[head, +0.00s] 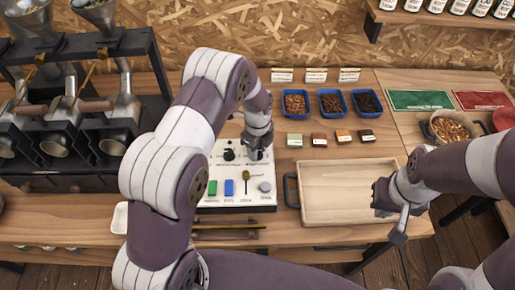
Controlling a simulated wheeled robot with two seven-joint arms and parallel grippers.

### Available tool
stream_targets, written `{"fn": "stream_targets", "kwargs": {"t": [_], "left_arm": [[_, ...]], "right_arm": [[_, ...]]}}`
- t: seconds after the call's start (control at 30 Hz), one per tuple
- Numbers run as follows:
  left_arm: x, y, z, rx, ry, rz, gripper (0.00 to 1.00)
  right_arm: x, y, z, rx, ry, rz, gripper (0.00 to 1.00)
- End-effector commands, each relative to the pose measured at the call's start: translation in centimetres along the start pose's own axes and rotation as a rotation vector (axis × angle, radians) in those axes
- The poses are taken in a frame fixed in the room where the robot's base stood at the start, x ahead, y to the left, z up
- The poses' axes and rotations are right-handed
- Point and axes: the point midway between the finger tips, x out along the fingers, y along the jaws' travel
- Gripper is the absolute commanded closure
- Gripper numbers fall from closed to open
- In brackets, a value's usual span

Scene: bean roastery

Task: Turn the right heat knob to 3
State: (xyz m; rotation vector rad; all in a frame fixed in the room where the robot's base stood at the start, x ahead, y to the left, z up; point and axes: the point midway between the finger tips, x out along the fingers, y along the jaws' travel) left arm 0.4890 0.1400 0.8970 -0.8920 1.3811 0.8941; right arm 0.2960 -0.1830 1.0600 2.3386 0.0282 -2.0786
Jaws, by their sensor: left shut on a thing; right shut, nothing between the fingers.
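The white control panel (236,200) lies on the wooden bench. Its left knob (229,154) is black and stands clear. My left gripper (258,146) reaches down over the panel's top right, shut on the right heat knob, which its fingers mostly hide. The knob's pointer and the number it points to cannot be read. Lower on the panel are a green switch (212,188), a blue switch (229,188), a small upright lever (245,180) and a round grey button (264,187). My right gripper (391,207) is shut and empty, by the right end of the wooden tray.
The wooden tray (345,211) with dark handles is right of the panel. Blue bean dishes (331,103) and several small colored blocks (342,136) stand behind it. A black roaster rack (100,185) fills the left. A bowl of beans (452,127) is at the right.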

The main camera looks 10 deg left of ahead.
Motion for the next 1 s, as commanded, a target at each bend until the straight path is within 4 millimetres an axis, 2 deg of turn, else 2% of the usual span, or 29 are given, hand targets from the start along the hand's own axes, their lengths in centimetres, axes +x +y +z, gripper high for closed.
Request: {"fn": "stream_targets", "kwargs": {"t": [0.3,0.77,0.8,0.87,1.0], "left_arm": [[-0.33,-0.32,0.15,0.087,-0.004,-0.01,0.93],[-0.31,-0.32,0.15,0.1,-0.004,-0.01,0.93],[-0.31,-0.32,0.15,0.099,-0.004,-0.01,0.56],[-0.29,-0.3,0.14,0.099,-0.004,-0.009,0.37],[-0.18,-0.19,0.09,0.099,-0.002,-0.006,0.37]], "right_arm": [[0.03,0.0,0.0,0.0,0.0,0.0,1.0],[0.04,0.0,0.0,0.0,0.0,0.0,1.0],[0.04,0.0,0.0,0.0,0.0,0.0,1.0],[0.04,0.0,0.01,0.0,0.0,0.0,1.0],[0.05,0.0,0.01,0.0,0.0,0.0,1.0]]}}
